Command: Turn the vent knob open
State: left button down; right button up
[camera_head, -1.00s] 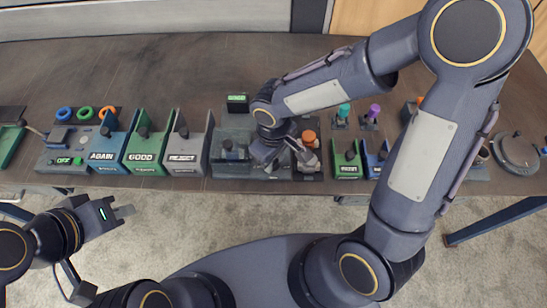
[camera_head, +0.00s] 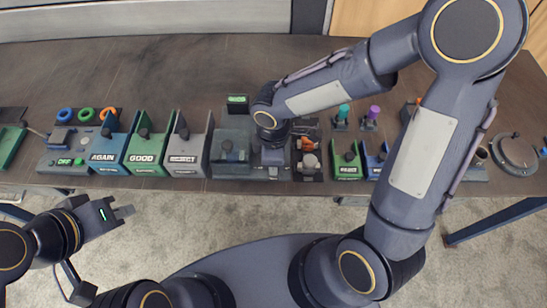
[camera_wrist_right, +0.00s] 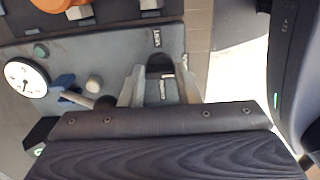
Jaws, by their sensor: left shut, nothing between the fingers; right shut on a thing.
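My right gripper (camera_head: 273,165) is over the grey test panel in the head view. In the right wrist view, its two fingers (camera_wrist_right: 160,88) are shut on a small black knob (camera_wrist_right: 160,64), which looks like the vent knob. The knob sits on the grey panel (camera_wrist_right: 100,50) between lettering too small to read surely. How far it is turned cannot be told. In the head view the knob is hidden under the gripper. My left gripper (camera_head: 125,211) is shut and empty, off the table's front edge at the left.
Bins marked AGAIN (camera_head: 104,157), GOOD (camera_head: 146,157) and REJECT (camera_head: 184,158) stand left on the table. An orange part (camera_head: 307,143) is close at right.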

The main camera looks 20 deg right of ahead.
dwell(0.5)
jog(key=o, duration=1)
